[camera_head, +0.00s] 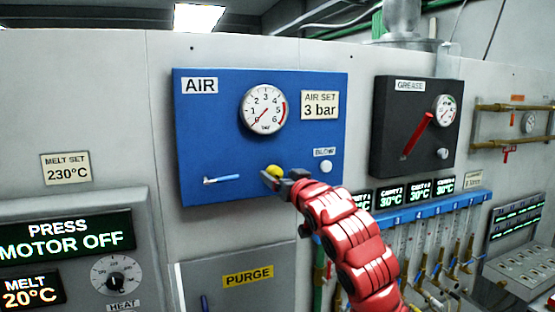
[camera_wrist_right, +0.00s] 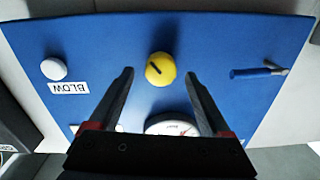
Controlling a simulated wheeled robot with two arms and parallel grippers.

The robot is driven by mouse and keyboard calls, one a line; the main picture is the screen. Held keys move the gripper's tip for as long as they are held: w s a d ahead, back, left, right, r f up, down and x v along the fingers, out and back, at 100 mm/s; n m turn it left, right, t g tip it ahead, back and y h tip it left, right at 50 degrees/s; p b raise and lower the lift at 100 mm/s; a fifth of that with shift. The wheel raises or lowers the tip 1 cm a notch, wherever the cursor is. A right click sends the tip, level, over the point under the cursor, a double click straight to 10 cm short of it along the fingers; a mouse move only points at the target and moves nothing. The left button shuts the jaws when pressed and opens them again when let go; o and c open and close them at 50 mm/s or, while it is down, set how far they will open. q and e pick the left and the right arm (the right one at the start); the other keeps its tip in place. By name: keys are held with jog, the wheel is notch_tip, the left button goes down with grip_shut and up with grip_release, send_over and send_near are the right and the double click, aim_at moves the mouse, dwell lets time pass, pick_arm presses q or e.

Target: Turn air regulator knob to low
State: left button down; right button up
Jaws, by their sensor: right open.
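The blue AIR panel (camera_head: 220,130) is on the wall, with a round pressure gauge (camera_head: 263,110) and an "AIR SET 3 bar" label (camera_head: 320,106). The gauge needle points to the lower left, near the zero end. The yellow regulator knob (camera_head: 274,171) sits below the gauge, partly hidden by my right gripper (camera_head: 272,180). In the right wrist view the yellow knob (camera_wrist_right: 160,69) has a dark slanted mark. The open fingers of my right gripper (camera_wrist_right: 160,80) are on either side of it with gaps; whether they reach its depth is unclear. My left gripper is not in view.
A lever handle (camera_head: 222,179) is left of the knob, and a white BLOW button (camera_head: 326,166) is to its right. A black GREASE panel (camera_head: 385,130) with a red lever is further right. A PURGE door (camera_head: 230,300) is below.

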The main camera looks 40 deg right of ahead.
jog(key=shift+p+x, duration=0.3)
jog(key=shift+x, duration=0.65)
jog(key=shift+c, duration=0.4)
